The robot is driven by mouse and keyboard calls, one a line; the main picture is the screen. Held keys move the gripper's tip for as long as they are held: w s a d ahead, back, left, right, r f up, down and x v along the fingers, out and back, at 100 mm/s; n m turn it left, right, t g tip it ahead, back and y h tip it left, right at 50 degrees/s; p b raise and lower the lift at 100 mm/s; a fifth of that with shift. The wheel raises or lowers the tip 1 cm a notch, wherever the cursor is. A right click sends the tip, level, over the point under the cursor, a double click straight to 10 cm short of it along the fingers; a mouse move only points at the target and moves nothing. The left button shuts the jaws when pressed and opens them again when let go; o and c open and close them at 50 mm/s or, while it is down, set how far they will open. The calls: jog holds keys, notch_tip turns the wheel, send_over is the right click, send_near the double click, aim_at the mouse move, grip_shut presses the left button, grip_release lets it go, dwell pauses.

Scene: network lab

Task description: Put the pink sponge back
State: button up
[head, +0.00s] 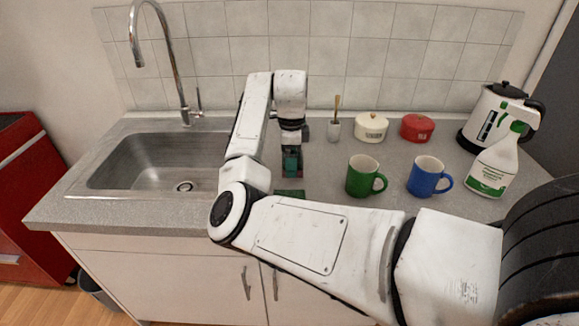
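I cannot make out a pink sponge in the head view. My gripper (291,148) points down over the counter, right of the sink. A small dark teal block (291,164) with reddish edges shows at its fingertips. I cannot tell whether the fingers hold it or it stands behind them. A flat green piece (289,193) lies on the counter just nearer to me, partly hidden by my arm.
The steel sink (130,166) with its tap (178,80) is at the left. A green mug (362,177), a blue mug (424,177), a spray bottle (492,168), a kettle (483,116), a cream pot (371,128), a red pot (417,128) and a brush holder (334,131) stand right of my gripper.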

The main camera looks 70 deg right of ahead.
jog(key=shift+w+d+f, duration=0.15)
jog(key=shift+f, duration=0.05)
jog(key=shift+w+f+p, duration=0.2)
jog(key=shift+f+p, duration=0.3)
jog(key=shift+f, duration=1.3)
jog(key=shift+f, duration=0.1)
jog(key=o, duration=0.9)
notch_tip(320, 180, up, 12)
jog(key=shift+s+r+b, duration=0.1)
jog(key=shift+r+b, duration=0.05)
jog(key=shift+b, duration=0.7)
